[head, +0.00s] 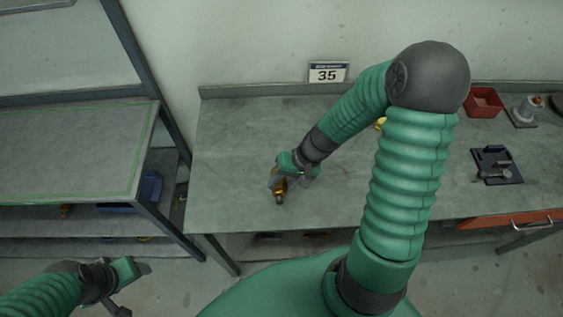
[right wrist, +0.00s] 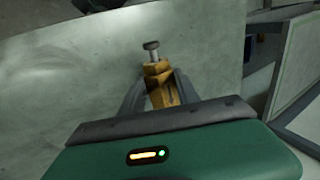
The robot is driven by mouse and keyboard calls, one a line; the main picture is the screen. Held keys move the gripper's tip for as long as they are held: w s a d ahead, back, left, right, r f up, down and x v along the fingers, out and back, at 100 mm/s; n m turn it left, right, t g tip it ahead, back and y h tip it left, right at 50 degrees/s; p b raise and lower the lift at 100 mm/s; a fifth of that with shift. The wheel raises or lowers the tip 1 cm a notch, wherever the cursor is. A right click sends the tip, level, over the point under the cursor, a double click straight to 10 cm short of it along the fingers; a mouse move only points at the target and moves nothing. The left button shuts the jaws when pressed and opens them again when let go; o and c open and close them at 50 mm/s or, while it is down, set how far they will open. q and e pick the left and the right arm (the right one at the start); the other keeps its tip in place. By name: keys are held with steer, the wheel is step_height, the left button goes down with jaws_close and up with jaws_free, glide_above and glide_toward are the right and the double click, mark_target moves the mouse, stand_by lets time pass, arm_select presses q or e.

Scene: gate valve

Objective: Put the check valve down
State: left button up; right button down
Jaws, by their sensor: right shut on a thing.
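The check valve (head: 280,191) is a small brass piece with a grey end. It is in my right gripper (head: 279,180), low over the left part of the workbench (head: 235,140). In the right wrist view, the two fingers of my right gripper (right wrist: 157,92) close on the sides of the brass check valve (right wrist: 157,70), and its grey stem points away from the gripper. I cannot tell whether it touches the bench top. My left gripper (head: 134,285) is at the lower left, away from the bench; its jaws are unclear.
A red bin (head: 484,102), a grey fitting (head: 527,108) and a dark fixture plate (head: 496,165) stand at the bench's right. A small yellow thing (head: 380,123) is partly behind my right arm. The bench's left part is clear.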

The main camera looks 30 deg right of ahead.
steer(key=w+d, duration=0.1)
steer(key=w+d+p, duration=0.1)
steer(key=w, duration=0.1)
steer(key=w+d, duration=0.1)
steer(key=w, duration=0.1)
steer(key=shift+w+f, duration=0.1)
steer(key=shift+f, duration=0.1)
step_height(320, 180, down, 3)
steer(key=shift+r+p, duration=0.15)
steer(key=shift+p, duration=0.4)
steer(key=shift+w+d+f, duration=0.1)
steer(key=shift+d+f, duration=0.1)
steer(key=shift+f, duration=0.15)
steer(key=shift+f, duration=0.1)
steer(key=shift+f+b, duration=0.15)
steer(key=shift+b, duration=0.2)
steer(key=c, duration=1)
jaws_free()
steer(key=shift+a, duration=0.1)
steer(key=shift+c, duration=0.2)
steer(key=shift+o, duration=0.8)
steer(key=shift+a, duration=0.1)
